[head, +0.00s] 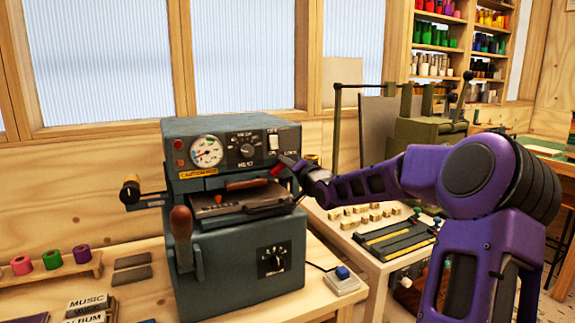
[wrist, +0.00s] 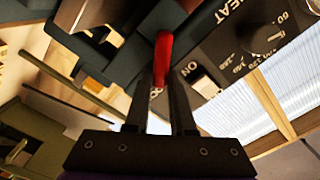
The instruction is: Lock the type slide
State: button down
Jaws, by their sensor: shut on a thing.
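The grey-green foil press (head: 222,250) stands on the wooden bench. Its type slide (head: 240,205), a dark flat plate, sits in the opening at the front, below a brown wooden handle (head: 250,183). A small red lever grip (head: 277,171) is at the right of the opening. My gripper (head: 290,168) reaches in from the right and is shut on this red grip. In the wrist view the red grip (wrist: 163,50) lies between the two dark fingers (wrist: 162,85). The lever's lower part and pivot are hidden, so whether the slide is locked cannot be told.
A large brown-knobbed lever (head: 181,228) stands at the press's front left. A gauge and switches (head: 240,148) are above the slide. A side table with type blocks (head: 365,215) is behind my arm. Foil rolls (head: 52,259) sit at the left.

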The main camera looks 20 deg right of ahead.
jog(key=shift+n, duration=0.8)
jog(key=c, duration=0.8)
grip_release()
jog(key=shift+o, duration=0.2)
jog(key=s+p, duration=0.3)
jog(key=s, duration=1.4)
jog(key=shift+s+d+p, duration=0.2)
jog(key=shift+d+p, duration=0.05)
jog(key=shift+p, duration=0.1)
